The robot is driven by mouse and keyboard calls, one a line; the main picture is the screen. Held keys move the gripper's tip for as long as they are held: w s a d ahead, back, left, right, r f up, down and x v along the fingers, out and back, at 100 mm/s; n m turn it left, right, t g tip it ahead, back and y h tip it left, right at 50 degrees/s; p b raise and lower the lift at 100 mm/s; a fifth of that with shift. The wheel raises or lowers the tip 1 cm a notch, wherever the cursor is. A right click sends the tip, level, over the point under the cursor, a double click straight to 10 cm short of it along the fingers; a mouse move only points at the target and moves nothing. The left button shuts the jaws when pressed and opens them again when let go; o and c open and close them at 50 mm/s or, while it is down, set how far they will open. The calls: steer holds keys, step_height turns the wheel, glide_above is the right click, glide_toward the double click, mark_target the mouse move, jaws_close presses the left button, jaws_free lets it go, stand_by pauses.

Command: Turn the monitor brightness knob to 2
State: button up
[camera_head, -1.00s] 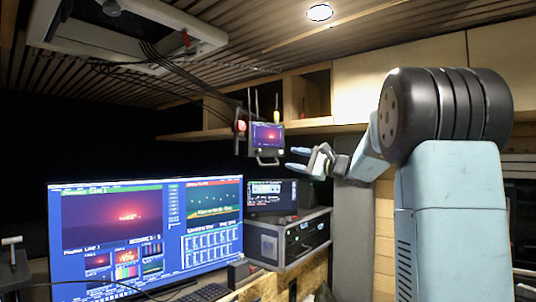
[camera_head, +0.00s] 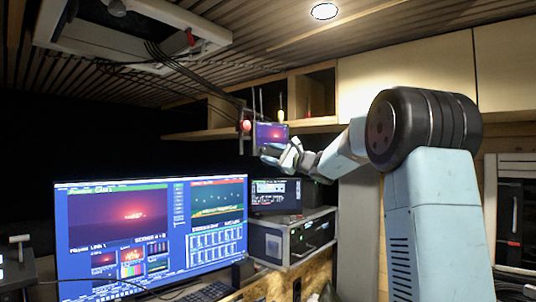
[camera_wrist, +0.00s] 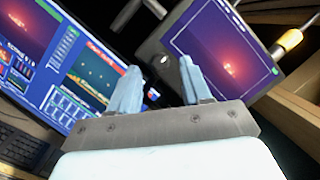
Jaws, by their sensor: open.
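The small hanging monitor (camera_head: 272,134) shows a red and purple picture, up under the ceiling arm. In the wrist view the monitor (camera_wrist: 215,42) is tilted and fills the upper right. A small pale round spot (camera_wrist: 165,58) shows near its dark lower left corner, between my fingertips; I cannot tell whether it is the brightness knob, and no number is readable. My gripper (camera_head: 276,156) is in front of the monitor's lower edge, covering part of it. In the wrist view my gripper (camera_wrist: 160,68) has its two blue fingers apart, with nothing held between them.
A large screen (camera_head: 150,228) stands at the lower left, beside a rack case (camera_head: 292,238) with a small display (camera_head: 275,196) on top. A wooden shelf (camera_head: 310,124) runs behind the monitor. A yellow-ended cable or tool (camera_wrist: 288,42) is close to the monitor's right.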

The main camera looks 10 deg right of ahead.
steer(key=shift+x, duration=0.85)
jaws_close()
